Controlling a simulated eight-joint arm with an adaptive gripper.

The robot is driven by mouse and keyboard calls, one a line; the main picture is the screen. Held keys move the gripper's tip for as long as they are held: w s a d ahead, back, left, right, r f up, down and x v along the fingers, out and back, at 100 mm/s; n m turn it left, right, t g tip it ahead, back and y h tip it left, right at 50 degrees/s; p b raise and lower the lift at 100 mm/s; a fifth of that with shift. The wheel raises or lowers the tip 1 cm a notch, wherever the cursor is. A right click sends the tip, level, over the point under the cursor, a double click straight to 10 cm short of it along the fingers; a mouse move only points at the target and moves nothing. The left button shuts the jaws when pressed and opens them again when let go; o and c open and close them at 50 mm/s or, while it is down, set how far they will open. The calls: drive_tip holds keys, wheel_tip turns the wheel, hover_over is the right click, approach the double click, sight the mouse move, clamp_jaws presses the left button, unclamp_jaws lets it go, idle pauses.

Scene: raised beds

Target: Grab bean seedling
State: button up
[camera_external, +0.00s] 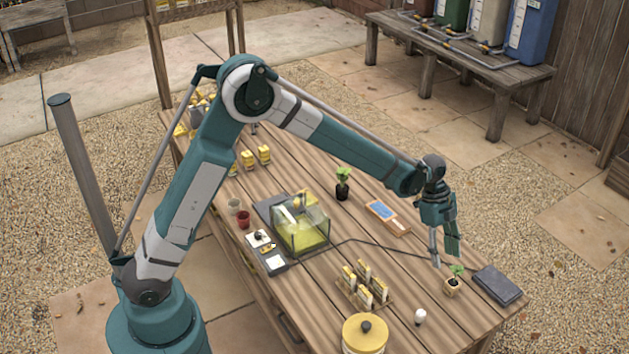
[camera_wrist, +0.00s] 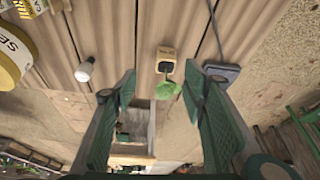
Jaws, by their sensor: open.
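A small seedling with green leaves (camera_external: 457,269) grows in a little tan pot (camera_external: 452,288) with dark soil, near the right end of the wooden table. In the wrist view the pot (camera_wrist: 165,54) stands upright ahead, with its leaves (camera_wrist: 168,89) between my fingers. My gripper (camera_external: 445,256) is open and empty, pointing down just above and beside this seedling. Another green seedling (camera_external: 344,175) in a black pot stands farther back, mid-table. I cannot read a label that tells which is the bean.
A dark flat book-like object (camera_external: 498,286) lies right of the tan pot. A white bulb (camera_external: 420,316), a yellow-lidded tin (camera_external: 365,334) and a rack of seed packets (camera_external: 364,286) stand to its left. A glass tank (camera_external: 301,226) and a blue-topped wooden board (camera_external: 387,215) are farther off.

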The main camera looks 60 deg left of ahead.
sight(453, 282)
drive_tip(key=shift+m+g, duration=0.3)
drive_tip(key=shift+m, duration=0.3)
drive_tip(key=shift+w+d+f, duration=0.3)
drive_tip(key=shift+d+f, duration=0.05)
drive_tip(key=shift+f, duration=0.3)
drive_tip(key=shift+w+d+f, duration=0.25)
drive_tip(key=shift+d+f, duration=0.15)
drive_tip(key=shift+f, duration=0.2)
drive_tip(key=shift+w+d+f, duration=0.3)
drive_tip(key=shift+d+f, duration=0.05)
drive_tip(key=shift+f, duration=0.3)
drive_tip(key=shift+x, duration=1.25)
drive_tip(key=shift+b+x, duration=0.4)
drive_tip(key=shift+x, duration=2.2)
drive_tip(key=shift+w+d, duration=0.1)
drive_tip(key=shift+w, duration=0.05)
drive_tip(key=c, duration=1)
